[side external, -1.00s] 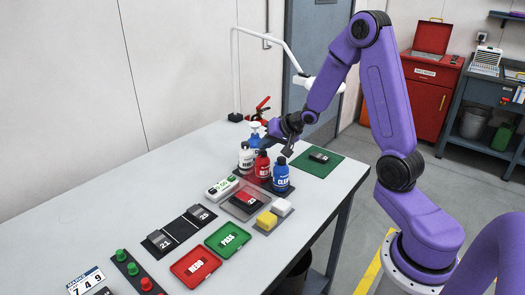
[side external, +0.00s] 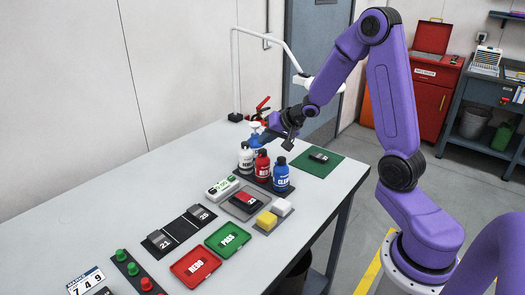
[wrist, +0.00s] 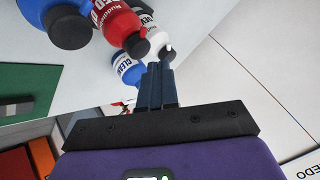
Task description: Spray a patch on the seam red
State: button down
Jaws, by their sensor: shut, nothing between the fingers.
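My gripper (side external: 280,138) is shut and empty, just above and behind the bottles. In the wrist view its closed fingers (wrist: 157,88) overlap the white bottle (wrist: 156,40), with the red bottle (wrist: 118,22) beside it. A red-faced piece (side external: 246,198) lies on a grey tray (side external: 234,208). I cannot make out a seam.
A green mat (side external: 328,168) holds a dark piece. Grey pieces sit in a black rack (side external: 180,229). Red (side external: 195,267) and green trays (side external: 228,238) lie nearer. A white lamp arm (side external: 267,37) rises behind.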

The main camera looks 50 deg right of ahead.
aim_at(265, 151)
jog(key=shift+r, duration=2.4)
jog(key=s+a+n+g, duration=0.3)
jog(key=s+a+n, duration=0.7)
jog(key=s+a, duration=0.45)
jog(key=s+a+n+g, duration=0.3)
jog(key=s+n+g, duration=0.3)
jog(key=s, duration=1.4)
jog(key=n, duration=0.4)
jog(key=shift+f+h, duration=0.3)
jog(key=shift+f, duration=0.05)
